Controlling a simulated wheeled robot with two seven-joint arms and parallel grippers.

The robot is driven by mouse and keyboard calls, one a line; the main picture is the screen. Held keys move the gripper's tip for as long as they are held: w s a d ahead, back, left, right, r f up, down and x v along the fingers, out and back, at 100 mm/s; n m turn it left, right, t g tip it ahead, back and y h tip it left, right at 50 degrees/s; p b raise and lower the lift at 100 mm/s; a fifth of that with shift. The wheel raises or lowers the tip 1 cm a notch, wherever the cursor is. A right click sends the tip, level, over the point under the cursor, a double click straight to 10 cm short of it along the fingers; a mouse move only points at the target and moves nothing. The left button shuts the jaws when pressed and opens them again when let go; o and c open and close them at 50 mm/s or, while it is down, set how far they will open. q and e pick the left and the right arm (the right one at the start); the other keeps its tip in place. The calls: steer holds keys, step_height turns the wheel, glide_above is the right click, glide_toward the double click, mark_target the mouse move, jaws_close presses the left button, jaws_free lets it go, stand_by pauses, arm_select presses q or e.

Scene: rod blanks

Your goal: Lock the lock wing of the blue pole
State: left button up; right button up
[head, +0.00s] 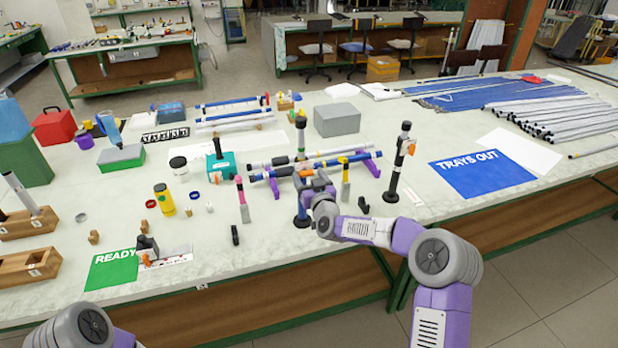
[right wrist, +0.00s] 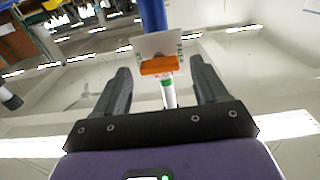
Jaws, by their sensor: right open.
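The blue pole (head: 302,206) stands upright on a dark round base near the table's front middle. Its upper part is pale with a green band and a dark top. Its orange lock wing (head: 307,173) shows just by my right gripper (head: 312,184). In the right wrist view the orange lock wing (right wrist: 160,65) lies between the open fingers of my right gripper (right wrist: 161,80), with a pale plate (right wrist: 157,44) beside it and the blue pole (right wrist: 153,14) beyond. Whether a finger touches the wing I cannot tell. My left gripper is out of view.
A black pole (head: 397,165) with an orange wing stands to the right. A pink-topped stand (head: 242,200) and a yellow-topped one (head: 345,180) stand close by. Rods lie on purple supports (head: 274,186) just behind. The table front on the right is mostly clear.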

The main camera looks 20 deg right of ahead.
steer(key=shift+w, duration=0.15)
steer(key=c, duration=1.1)
steer(key=shift+o, duration=0.2)
steer(key=shift+f+m+b, duration=0.1)
steer(key=shift+m+b, duration=0.6)
steer(key=shift+b, duration=0.35)
steer(key=m+b, duration=0.9)
steer(key=b, duration=0.1)
steer(key=shift+d+f+m+b, duration=0.15)
steer(key=shift+d+m+b, duration=0.05)
steer(key=shift+m+b, duration=0.2)
steer(key=m+b, duration=0.2)
steer(key=m, duration=0.1)
steer(key=shift+m+b, duration=0.7)
steer(key=shift+m, duration=1.1)
